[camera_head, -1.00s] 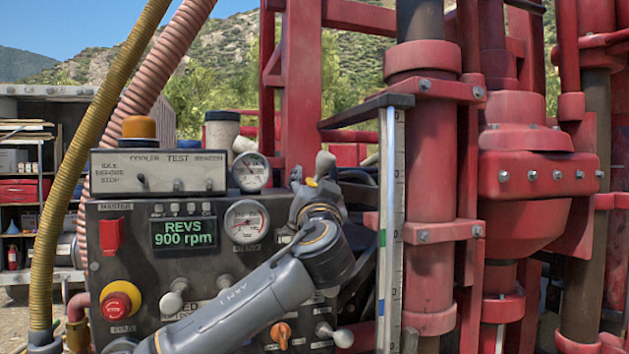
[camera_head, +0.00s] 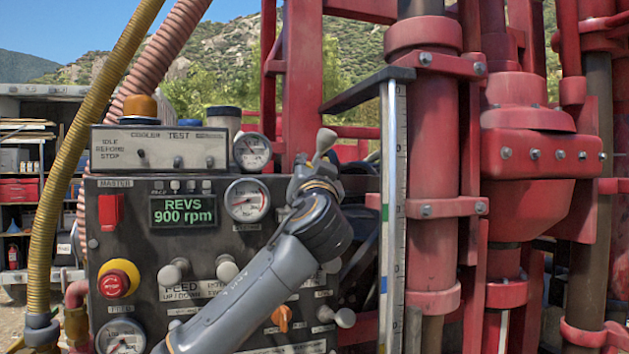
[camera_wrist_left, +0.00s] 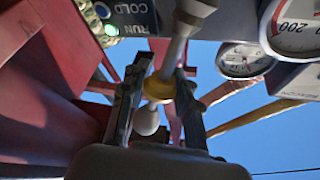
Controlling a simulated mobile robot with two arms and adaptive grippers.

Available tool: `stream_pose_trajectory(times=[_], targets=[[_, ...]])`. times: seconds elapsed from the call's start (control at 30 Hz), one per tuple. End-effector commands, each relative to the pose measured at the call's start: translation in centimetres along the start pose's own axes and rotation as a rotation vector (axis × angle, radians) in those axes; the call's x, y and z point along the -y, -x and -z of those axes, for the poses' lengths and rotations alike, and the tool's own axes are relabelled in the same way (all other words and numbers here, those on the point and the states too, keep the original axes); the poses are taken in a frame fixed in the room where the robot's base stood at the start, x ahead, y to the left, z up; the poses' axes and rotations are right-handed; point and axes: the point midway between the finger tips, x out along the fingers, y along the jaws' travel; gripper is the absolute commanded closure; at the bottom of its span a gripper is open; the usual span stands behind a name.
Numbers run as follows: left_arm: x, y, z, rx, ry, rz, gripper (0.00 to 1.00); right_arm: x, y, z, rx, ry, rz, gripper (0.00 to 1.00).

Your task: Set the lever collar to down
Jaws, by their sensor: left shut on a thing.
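The lever is a grey metal rod with a yellow collar (camera_wrist_left: 158,89) around it, seen in the left wrist view. In the head view my left gripper (camera_head: 310,172) is at the console's right side, just under the lever's pale knob (camera_head: 325,139). The gripper hides the collar there. My right gripper is in neither view.
The console (camera_head: 110,245) carries a green REVS display, several knobs, a red emergency button (camera_head: 113,283) and gauges (camera_head: 247,200) close to my left gripper. A vertical scale (camera_head: 390,210) and red rig columns (camera_head: 430,150) stand to the right. Hoses (camera_head: 62,180) hang at left.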

Motion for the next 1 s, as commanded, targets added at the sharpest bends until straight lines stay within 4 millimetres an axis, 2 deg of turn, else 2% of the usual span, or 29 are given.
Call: stream_pose_trajectory(times=[0.03,0.33,0.37,0.47,0.83,1.0], targets=[[-0.5,0.1,-0.7,0.008,-0.002,-0.005,1.00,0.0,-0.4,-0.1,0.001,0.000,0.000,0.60],[-0.6,0.0,-0.9,0.015,-0.004,-0.008,1.00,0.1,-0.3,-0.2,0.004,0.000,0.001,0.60],[-0.6,0.0,-0.9,0.015,-0.004,-0.008,0.66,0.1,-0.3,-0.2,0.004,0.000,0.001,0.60],[-0.5,0.0,-0.9,0.015,-0.004,-0.008,0.46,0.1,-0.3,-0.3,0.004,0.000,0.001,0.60],[-0.3,0.2,-0.6,0.009,-0.002,-0.005,0.44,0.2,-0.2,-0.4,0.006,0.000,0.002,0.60],[-0.4,1.8,-0.5,0.007,-0.001,-0.006,0.44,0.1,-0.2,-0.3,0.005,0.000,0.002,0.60]])
